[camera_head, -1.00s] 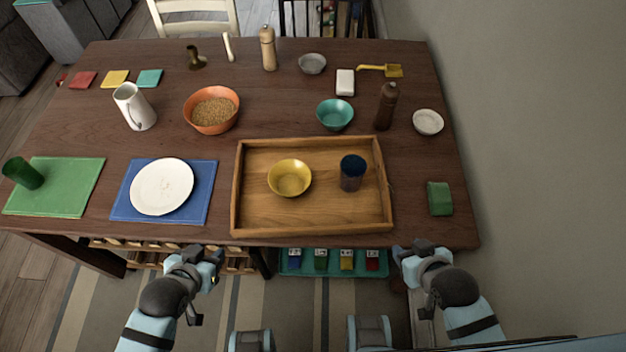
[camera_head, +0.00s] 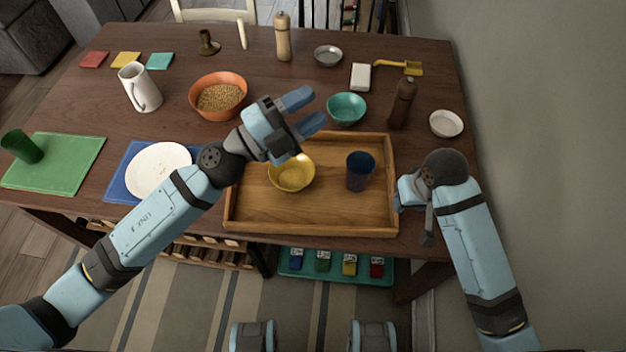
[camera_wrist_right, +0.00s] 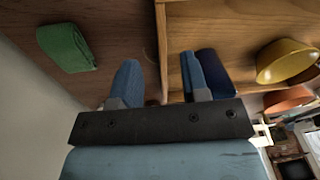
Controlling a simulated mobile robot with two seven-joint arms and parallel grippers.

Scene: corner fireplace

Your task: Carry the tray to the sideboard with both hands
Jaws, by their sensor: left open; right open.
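The wooden tray (camera_head: 320,213) lies on the dark table near its front edge, holding a yellow bowl (camera_head: 292,175) and a dark blue cup (camera_head: 360,172). My left gripper (camera_head: 304,111) is open and empty above the tray's back edge, its fingers pointing right. My right gripper (camera_head: 413,198) is open at the tray's right side. In the right wrist view its fingers (camera_wrist_right: 158,82) lie either side of the tray's right wall (camera_wrist_right: 161,45), one over the table and one over the tray. Whether they touch the wall cannot be told. No sideboard can be made out.
A teal bowl (camera_head: 346,108) and a brown pepper mill (camera_head: 402,103) stand behind the tray. An orange bowl of grain (camera_head: 219,98) and a white plate (camera_head: 158,171) are to the left. A green block (camera_wrist_right: 66,47) lies right of the tray. A wall (camera_head: 540,150) closes the right side.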

